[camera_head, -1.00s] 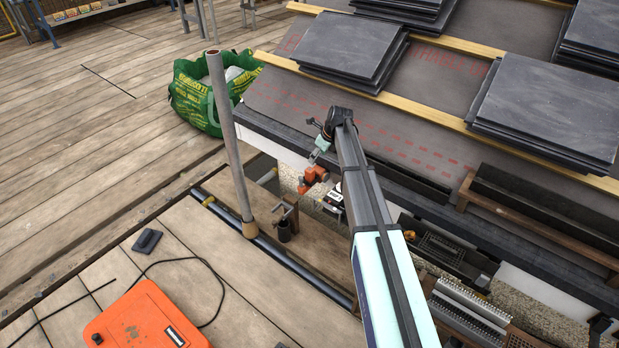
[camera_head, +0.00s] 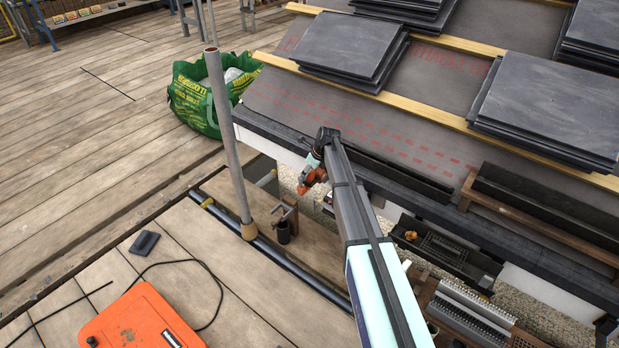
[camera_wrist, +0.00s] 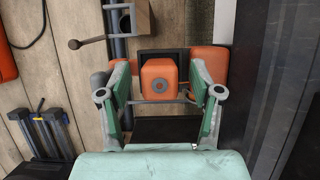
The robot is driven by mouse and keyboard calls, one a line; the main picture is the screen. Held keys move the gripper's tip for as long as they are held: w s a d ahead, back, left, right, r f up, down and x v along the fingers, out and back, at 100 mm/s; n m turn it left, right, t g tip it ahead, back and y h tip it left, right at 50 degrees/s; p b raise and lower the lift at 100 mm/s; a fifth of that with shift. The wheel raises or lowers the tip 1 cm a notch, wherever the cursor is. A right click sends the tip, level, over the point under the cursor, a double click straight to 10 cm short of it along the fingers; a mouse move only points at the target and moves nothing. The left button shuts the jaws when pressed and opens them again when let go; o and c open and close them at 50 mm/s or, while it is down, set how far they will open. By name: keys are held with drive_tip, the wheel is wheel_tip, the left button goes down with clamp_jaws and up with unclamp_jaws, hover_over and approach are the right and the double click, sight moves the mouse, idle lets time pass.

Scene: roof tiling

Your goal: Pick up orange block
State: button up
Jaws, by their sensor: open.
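In the wrist view an orange block (camera_wrist: 160,73) with a round mark on its face is between the two green fingers of my gripper (camera_wrist: 159,84). The fingers are spread, with a visible gap on each side of the block. A dark rectangular piece and a second orange part (camera_wrist: 211,59) lie behind the block. In the head view my gripper (camera_head: 314,160) is at the roof's lower edge, close to orange parts (camera_head: 311,177); I cannot tell there which of these is the block. The fingertips are too small to read there.
A grey upright pole (camera_head: 227,140) and a metal clamp (camera_head: 284,222) stand left of my gripper. The roof edge with slate stacks (camera_head: 548,108) is to the right. A black tray (camera_head: 455,258) holds a small orange-yellow thing (camera_head: 410,235). An orange case (camera_head: 140,320) lies front left.

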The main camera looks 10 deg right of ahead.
clamp_jaws()
drive_tip(key=shift+r, duration=0.1)
